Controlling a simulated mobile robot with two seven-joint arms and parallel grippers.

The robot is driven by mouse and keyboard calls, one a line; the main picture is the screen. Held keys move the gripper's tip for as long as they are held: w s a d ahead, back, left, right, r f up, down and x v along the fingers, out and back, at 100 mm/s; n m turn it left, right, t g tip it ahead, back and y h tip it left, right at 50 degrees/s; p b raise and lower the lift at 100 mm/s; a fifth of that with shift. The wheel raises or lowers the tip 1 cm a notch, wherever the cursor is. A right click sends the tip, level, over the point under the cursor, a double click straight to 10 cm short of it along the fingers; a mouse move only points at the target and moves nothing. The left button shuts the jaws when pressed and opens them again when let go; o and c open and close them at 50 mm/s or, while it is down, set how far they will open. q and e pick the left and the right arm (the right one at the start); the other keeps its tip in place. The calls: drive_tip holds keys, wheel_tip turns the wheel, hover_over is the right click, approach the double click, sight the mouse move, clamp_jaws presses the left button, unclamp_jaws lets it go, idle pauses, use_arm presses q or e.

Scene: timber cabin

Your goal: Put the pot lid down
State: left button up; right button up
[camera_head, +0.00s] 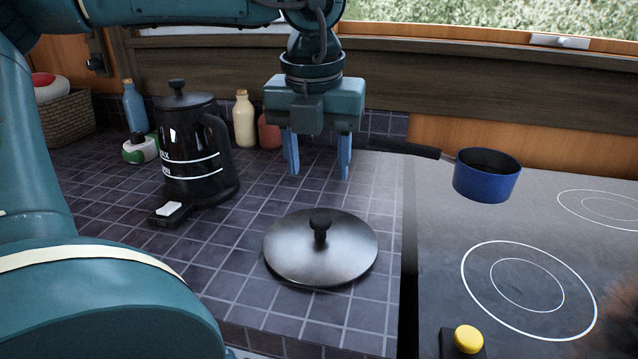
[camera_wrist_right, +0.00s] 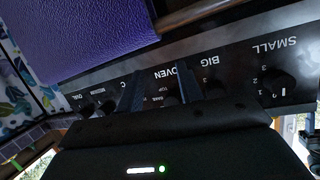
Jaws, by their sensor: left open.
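The pot lid (camera_head: 292,255), a round grey metal disc with a black knob (camera_head: 320,222), lies flat on the tiled counter (camera_head: 240,275), knob up. My left gripper (camera_head: 319,170) is open and empty, pointing down above and behind the lid, apart from it. A small blue pot (camera_head: 486,182) with a dark handle stands uncovered at the back left of the hob. My right gripper (camera_wrist_right: 160,92) shows in the right wrist view, with its two dark fingers apart and nothing seen between them, in front of the oven's control panel (camera_wrist_right: 230,75).
A black kettle (camera_head: 188,150) stands left of the lid on its base. Several bottles and a wicker basket (camera_head: 66,118) stand along the back. The counter around the lid is clear.

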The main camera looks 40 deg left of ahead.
use_arm(q)
drive_tip(key=shift+s+d+r, duration=0.1)
drive_tip(key=shift+s+r, duration=0.05)
drive_tip(key=shift+r, duration=1.1)
